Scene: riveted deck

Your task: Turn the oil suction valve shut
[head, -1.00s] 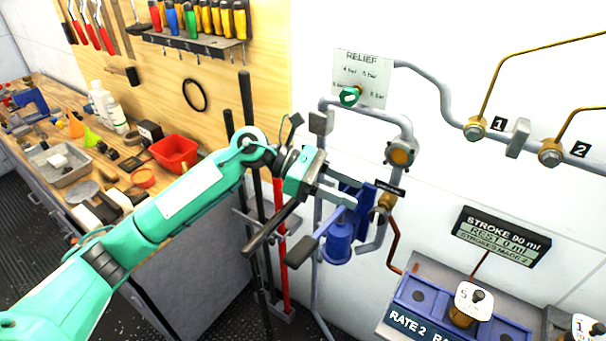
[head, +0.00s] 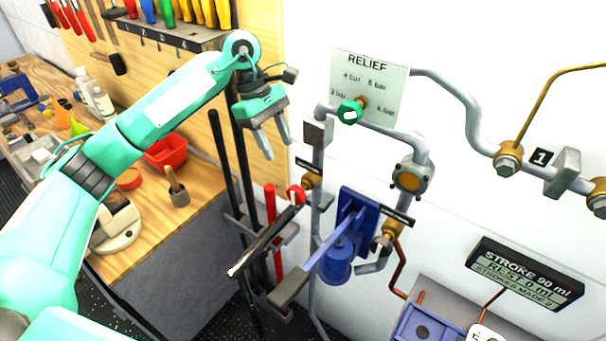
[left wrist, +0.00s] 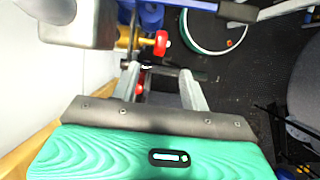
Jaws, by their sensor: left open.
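A brass valve (head: 311,181) with a red knob (head: 296,195) sits on the left grey pipe, beside a small dark label too small to read. A second brass valve (head: 389,238) sits right of the blue pump (head: 338,262), under another unreadable tag. I cannot tell from the labels which is the oil suction valve. My left gripper (head: 278,157) is open and empty, up and left of the red knob and apart from it. In the left wrist view a red knob (left wrist: 161,43) shows beyond the open fingers. My right gripper is out of view.
A long metal lever (head: 262,243) and a grey-ended handle (head: 290,287) jut out below the red knob. A relief plate (head: 375,75) with a green knob (head: 349,111) is above. Dark rods and a red rod (head: 270,215) stand left. A workbench (head: 150,245) is further left.

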